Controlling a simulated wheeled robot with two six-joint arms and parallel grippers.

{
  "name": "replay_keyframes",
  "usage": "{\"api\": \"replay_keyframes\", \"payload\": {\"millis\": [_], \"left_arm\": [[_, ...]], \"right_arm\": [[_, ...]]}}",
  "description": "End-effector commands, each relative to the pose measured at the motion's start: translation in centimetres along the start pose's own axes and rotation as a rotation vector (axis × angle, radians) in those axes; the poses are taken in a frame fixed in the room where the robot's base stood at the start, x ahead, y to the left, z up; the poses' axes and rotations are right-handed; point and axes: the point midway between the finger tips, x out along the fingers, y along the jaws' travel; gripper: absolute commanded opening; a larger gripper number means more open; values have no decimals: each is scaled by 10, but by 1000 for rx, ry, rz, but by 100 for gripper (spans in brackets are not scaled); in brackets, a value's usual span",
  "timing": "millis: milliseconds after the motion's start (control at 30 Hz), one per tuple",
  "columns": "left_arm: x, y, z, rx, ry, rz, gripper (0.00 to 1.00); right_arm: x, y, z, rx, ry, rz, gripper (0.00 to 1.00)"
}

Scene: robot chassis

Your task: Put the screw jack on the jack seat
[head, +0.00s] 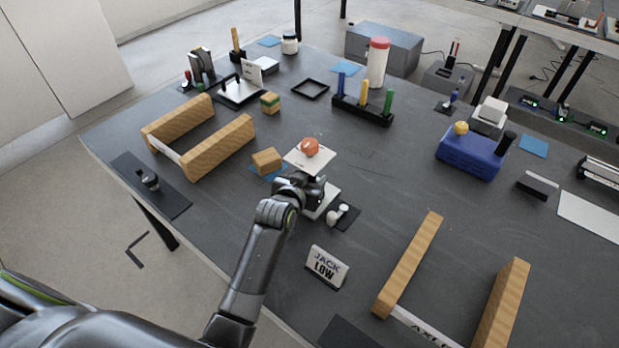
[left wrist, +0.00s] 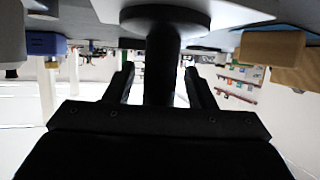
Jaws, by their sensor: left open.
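The screw jack appears as a white top plate (head: 296,157) with an orange rounded piece (head: 310,147) on it, over a dark column mostly hidden by my left gripper (head: 318,188). A white lower plate (head: 322,207) shows below the gripper. In the left wrist view, the dark column (left wrist: 163,65) stands between the two open fingers of my left gripper (left wrist: 160,82), with a gap on each side, and a white plate (left wrist: 225,12) meets its end. The sign "JACK LOW" (head: 327,264) stands nearer. I cannot tell which thing is the jack seat. My right gripper is not in view.
A wooden block (head: 267,160) lies just left of the jack; white knobs (head: 338,214) sit right of it. Wooden rails stand left (head: 218,147) and right (head: 408,265). A peg rack (head: 362,110) and blue box (head: 470,153) are farther back. Table right of the jack is clear.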

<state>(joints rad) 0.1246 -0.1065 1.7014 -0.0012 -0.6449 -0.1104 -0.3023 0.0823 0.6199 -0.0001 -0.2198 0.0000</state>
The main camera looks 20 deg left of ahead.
Motion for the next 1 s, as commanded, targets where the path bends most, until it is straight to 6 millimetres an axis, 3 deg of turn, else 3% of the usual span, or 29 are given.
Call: {"api": "replay_keyframes", "payload": {"millis": [267,800,1000], "left_arm": [[-10,0,-2,-1,-1,0,50],[-98,0,-2,-3,1,-1,50],[-117,0,-3,-2,1,0,50]], "right_arm": [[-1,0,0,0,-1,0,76],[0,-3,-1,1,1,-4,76],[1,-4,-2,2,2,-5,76]]}}
